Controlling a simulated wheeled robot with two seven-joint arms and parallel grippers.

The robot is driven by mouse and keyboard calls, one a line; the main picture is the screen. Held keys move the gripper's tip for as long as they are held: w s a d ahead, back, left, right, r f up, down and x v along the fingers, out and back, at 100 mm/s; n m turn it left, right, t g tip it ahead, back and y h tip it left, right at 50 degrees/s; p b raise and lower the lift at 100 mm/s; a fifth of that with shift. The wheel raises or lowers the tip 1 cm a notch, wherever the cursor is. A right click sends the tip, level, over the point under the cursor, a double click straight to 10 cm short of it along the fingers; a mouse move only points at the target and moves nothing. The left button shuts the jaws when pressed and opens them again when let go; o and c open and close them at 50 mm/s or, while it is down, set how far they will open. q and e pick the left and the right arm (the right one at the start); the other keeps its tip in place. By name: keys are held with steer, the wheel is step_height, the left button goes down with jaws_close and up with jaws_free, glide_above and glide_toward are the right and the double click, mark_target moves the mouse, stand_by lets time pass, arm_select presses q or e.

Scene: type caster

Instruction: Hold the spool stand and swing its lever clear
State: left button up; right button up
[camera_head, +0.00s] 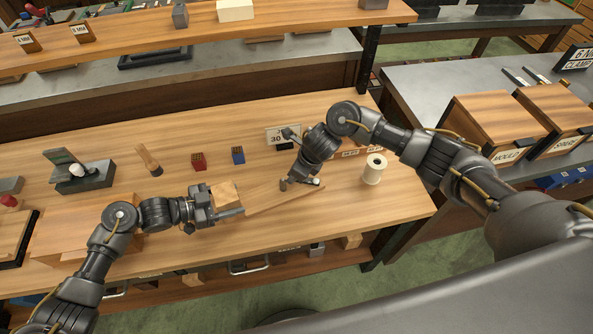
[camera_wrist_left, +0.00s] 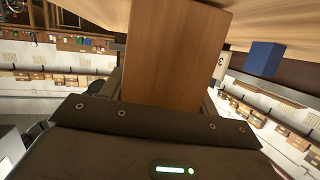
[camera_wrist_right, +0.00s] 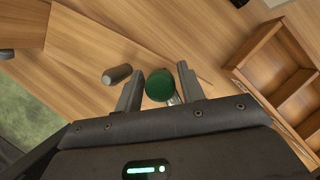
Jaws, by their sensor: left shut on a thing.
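The spool stand is a long wooden base (camera_head: 285,195) lying on the bench, with a wooden block (camera_head: 224,194) at its left end. My left gripper (camera_head: 228,208) is shut on this block, which fills the space between its fingers in the left wrist view (camera_wrist_left: 178,55). A grey peg (camera_wrist_right: 118,74) stands on the base toward its right end. My right gripper (camera_wrist_right: 158,85) is above that end, with its fingers apart on either side of a green knob (camera_wrist_right: 160,85) with a short metal rod. Gaps show beside the knob. Most of the lever is hidden.
A pale spool (camera_head: 374,169) stands right of my right gripper. A wooden compartment tray (camera_wrist_right: 280,65) lies close by. Red (camera_head: 199,162) and blue (camera_head: 238,155) blocks and a number sign (camera_head: 282,136) stand behind. The bench front is mostly clear.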

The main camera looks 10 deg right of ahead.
steer(key=c, duration=0.6)
steer(key=shift+c, duration=0.2)
steer(key=m, duration=0.1)
steer(key=w+d+m+h, duration=0.1)
steer(key=m, duration=0.1)
steer(key=shift+w+r+t, duration=0.1)
steer(key=shift+w+t, duration=0.2)
steer(key=shift+t, duration=0.1)
steer(key=m, duration=0.1)
steer(key=w+d+m, duration=0.1)
steer(key=m, duration=0.1)
steer(key=shift+h, duration=0.4)
steer(key=m, duration=0.1)
steer(key=d+m+h, duration=0.1)
steer(key=m, duration=0.1)
steer(key=shift+w+d+t, duration=0.3)
steer(key=shift+w, duration=0.1)
steer(key=shift+w+d+m+h, duration=0.1)
steer(key=shift+d+m+h, duration=0.2)
steer(key=shift+m, duration=0.45)
steer(key=shift+w+d+m+h, duration=0.1)
steer(key=shift+d+m+h, duration=0.1)
steer(key=shift+d+m, duration=0.4)
steer(key=shift+a+m, duration=0.15)
steer(key=shift+m, duration=0.1)
steer(key=o, duration=0.6)
